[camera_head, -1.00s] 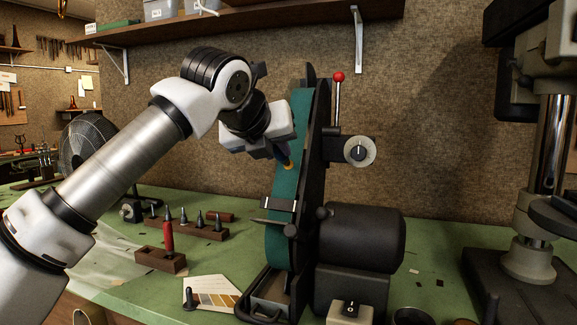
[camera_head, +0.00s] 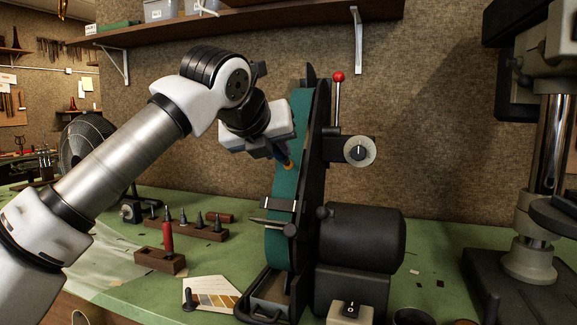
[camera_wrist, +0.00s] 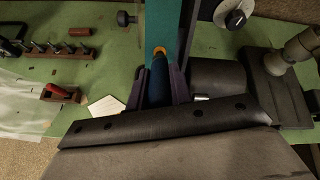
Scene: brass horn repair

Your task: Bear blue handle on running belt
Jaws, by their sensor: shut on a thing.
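My gripper (camera_head: 281,150) is shut on the blue handle (camera_wrist: 159,82), which lies between the two fingers in the wrist view. The handle's yellow-orange end (camera_head: 289,164) points toward the teal belt (camera_head: 281,190) of the upright belt grinder. In the wrist view that end (camera_wrist: 159,50) overlaps the belt (camera_wrist: 161,22). In the head view it appears at the belt's face above the small work rest (camera_head: 279,204). I cannot tell for sure whether it touches. Most of the handle is hidden by the gripper in the head view.
The grinder's black motor (camera_head: 362,238) stands right of the belt, with a switch box (camera_head: 350,311) in front. A red-knobbed lever (camera_head: 338,77) rises behind. A red handle (camera_head: 168,238) stands in a wooden block (camera_head: 160,261) at left. A drill press (camera_head: 530,245) stands at right.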

